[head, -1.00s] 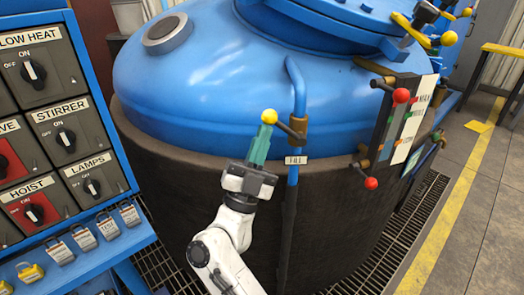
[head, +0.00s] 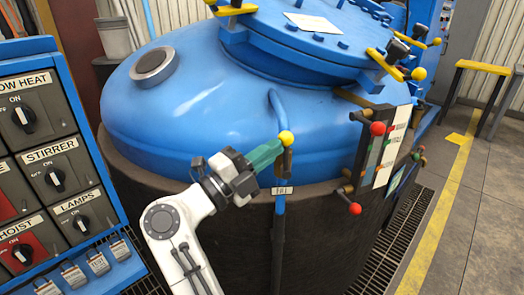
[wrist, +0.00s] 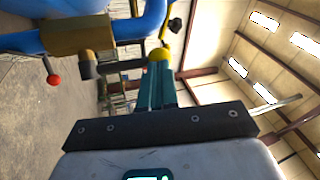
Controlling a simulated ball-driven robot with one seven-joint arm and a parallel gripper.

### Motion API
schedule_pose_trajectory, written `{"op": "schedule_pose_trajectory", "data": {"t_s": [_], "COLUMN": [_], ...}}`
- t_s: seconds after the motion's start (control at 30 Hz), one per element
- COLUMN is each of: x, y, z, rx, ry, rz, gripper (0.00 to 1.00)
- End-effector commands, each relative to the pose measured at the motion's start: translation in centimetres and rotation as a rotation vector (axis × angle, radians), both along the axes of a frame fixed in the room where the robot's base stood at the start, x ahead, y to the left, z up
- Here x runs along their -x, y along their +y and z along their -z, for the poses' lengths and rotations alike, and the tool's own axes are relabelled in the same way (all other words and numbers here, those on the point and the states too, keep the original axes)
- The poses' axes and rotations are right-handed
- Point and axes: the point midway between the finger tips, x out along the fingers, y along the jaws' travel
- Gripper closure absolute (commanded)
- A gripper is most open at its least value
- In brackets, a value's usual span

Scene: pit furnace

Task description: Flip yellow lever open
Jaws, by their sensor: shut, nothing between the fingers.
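The yellow lever is a dark arm with a yellow ball end (head: 286,138) on the blue pipe (head: 278,105) above the FILL label (head: 283,190). The ball now shows in front of the pipe. My gripper (head: 278,148) reaches in from the left, its teal fingers closed together and their tips at the ball, apparently touching it. In the wrist view, the ball (wrist: 160,54) sits just beyond the fingertips (wrist: 157,68). The dark lever arm (wrist: 112,67) runs left from there to the brass valve body (wrist: 78,38).
A valve panel with red ball handles (head: 378,128) stands right of the pipe. The blue vessel (head: 190,90) fills the space behind. Yellow clamps (head: 385,65) sit on its lid. A switch panel (head: 55,165) is at the left. The floor at right is clear.

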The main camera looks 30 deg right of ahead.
Motion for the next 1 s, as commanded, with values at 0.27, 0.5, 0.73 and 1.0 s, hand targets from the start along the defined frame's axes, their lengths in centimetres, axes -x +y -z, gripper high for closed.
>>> {"op": "schedule_pose_trajectory", "data": {"t_s": [0.27, 0.5, 0.73, 1.0], "x": [0.22, 0.28, 0.30, 0.02], "y": [-0.57, -0.72, -0.79, -0.87], "z": [-0.34, -0.30, -0.31, 0.08], "rx": [-0.067, -0.077, -0.077, -0.077], "ry": [-0.029, -0.032, -0.033, -0.031], "rz": [0.001, 0.003, 0.005, 0.006], "gripper": [1.00, 1.00, 1.00, 1.00]}}
